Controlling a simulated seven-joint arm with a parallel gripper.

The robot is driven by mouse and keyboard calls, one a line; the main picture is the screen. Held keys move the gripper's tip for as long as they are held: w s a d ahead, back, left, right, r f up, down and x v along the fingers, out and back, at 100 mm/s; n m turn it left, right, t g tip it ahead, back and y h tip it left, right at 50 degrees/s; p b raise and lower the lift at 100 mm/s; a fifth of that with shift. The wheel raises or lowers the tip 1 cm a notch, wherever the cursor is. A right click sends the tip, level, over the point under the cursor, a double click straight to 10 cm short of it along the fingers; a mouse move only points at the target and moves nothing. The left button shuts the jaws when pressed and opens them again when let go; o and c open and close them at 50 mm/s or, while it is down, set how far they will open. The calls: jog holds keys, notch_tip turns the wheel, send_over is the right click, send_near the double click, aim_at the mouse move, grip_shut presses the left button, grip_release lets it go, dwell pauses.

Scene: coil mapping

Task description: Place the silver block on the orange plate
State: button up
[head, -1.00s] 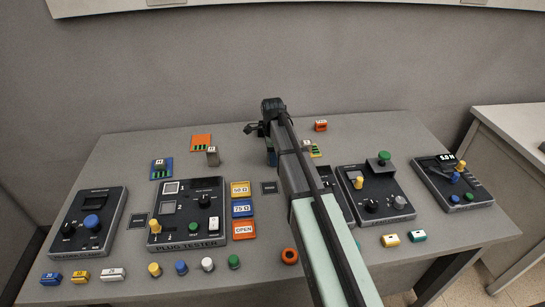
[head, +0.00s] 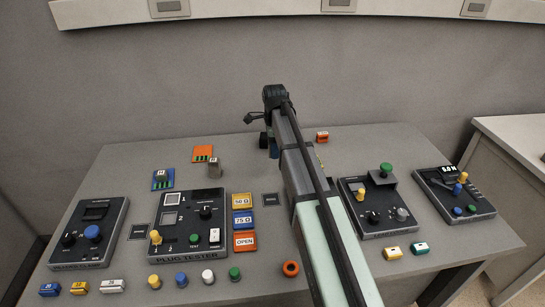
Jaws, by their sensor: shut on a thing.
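The orange plate (head: 202,149) lies at the back left of the table, with green strips along its front part. A grey block (head: 215,170) with a pale label on top, which looks like the silver block, stands upright just in front and to the right of the plate, not on it. My gripper (head: 270,147) is above the back middle of the table, to the right of the plate and the block. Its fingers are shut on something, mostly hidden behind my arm. A small blue patch shows there; I cannot tell what is held.
A blue plate (head: 163,179) lies left of the grey block, and a small orange block (head: 322,137) stands at the back right. The plug tester (head: 190,230) and other control boxes fill the front. Bare table lies between the grey block and my gripper.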

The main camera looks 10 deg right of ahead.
jog(key=shift+a+r, duration=0.2)
jog(key=shift+r, duration=0.2)
jog(key=a+n, duration=0.1)
jog(key=a, duration=0.8)
send_over(203, 153)
jog(key=shift+m, duration=0.4)
notch_tip(203, 153, down, 9)
jog(key=shift+w+a+r, duration=0.1)
jog(key=shift+w, duration=0.05)
jog(key=o, duration=1.2)
